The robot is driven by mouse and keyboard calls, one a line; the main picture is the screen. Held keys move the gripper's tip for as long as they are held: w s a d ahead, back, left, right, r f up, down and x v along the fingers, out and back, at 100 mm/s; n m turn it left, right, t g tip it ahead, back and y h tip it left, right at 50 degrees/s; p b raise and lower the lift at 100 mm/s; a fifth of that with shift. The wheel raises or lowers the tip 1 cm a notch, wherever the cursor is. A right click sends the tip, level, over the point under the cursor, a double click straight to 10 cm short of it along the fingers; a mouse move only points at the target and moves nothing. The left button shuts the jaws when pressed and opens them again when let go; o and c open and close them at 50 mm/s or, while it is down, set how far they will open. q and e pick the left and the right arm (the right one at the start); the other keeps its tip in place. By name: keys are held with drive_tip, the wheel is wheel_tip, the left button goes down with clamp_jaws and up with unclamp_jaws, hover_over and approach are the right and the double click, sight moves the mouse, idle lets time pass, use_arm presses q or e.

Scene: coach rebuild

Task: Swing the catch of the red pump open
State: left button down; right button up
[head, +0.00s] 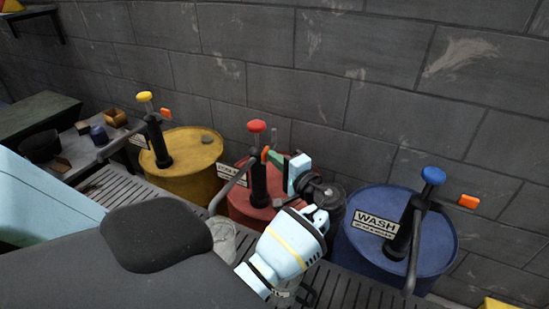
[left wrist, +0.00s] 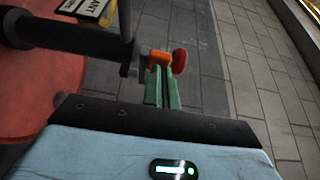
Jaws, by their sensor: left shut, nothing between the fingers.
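The red pump (head: 257,180) is a black post with a red knob (head: 256,127) on a red drum (head: 240,205). Its orange catch (head: 265,154) sits beside the post below the knob, and shows in the left wrist view (left wrist: 158,58) beside the red knob (left wrist: 180,61). My left gripper (head: 273,157) is at the right of the post, its green fingers shut and empty. In the left wrist view the fingertips (left wrist: 161,70) are right at the catch. I cannot tell whether they touch it. My right gripper is not in view.
A yellow drum (head: 185,170) with a yellow-knobbed pump stands to the left. A blue drum (head: 400,225) labelled WASH with a blue-knobbed pump stands to the right. A block wall (head: 300,60) is close behind. A grey slatted surface (head: 120,195) runs in front of the drums.

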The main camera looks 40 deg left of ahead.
use_arm(q)
drive_tip(key=shift+w+d+f, duration=0.1)
drive_tip(key=shift+w, duration=0.05)
drive_tip(key=s+d+b, duration=0.1)
drive_tip(key=d, duration=0.6)
drive_tip(key=shift+d, duration=0.4)
